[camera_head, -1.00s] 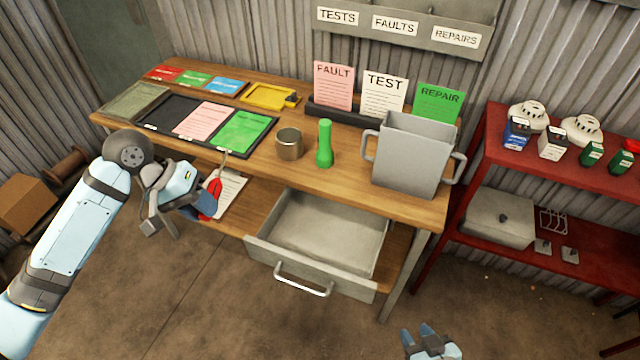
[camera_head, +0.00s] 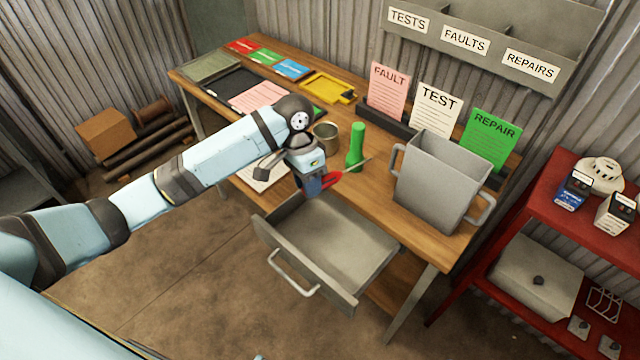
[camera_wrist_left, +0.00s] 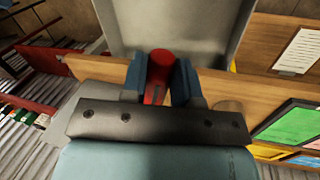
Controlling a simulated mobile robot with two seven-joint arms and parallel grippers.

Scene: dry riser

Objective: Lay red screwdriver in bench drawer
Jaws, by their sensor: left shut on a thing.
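The red screwdriver (camera_head: 326,182) is held in my left gripper (camera_head: 313,187), which is shut on its red handle. Its thin shaft points right, past the green torch. In the left wrist view the red handle (camera_wrist_left: 158,72) sits between the two blue fingers (camera_wrist_left: 160,80). The bench drawer (camera_head: 345,243) is pulled open below the bench front and its visible floor is bare. The gripper is above the back left part of the drawer, near the bench's front edge. My right gripper is not clearly in view; only a small blue tip shows at the bottom edge.
On the wooden bench (camera_head: 380,205) stand a green torch (camera_head: 356,148), a metal cup (camera_head: 326,136) and a grey jug-like container (camera_head: 437,182). Cards stand behind them. A red shelf (camera_head: 560,220) is on the right. The floor before the drawer is clear.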

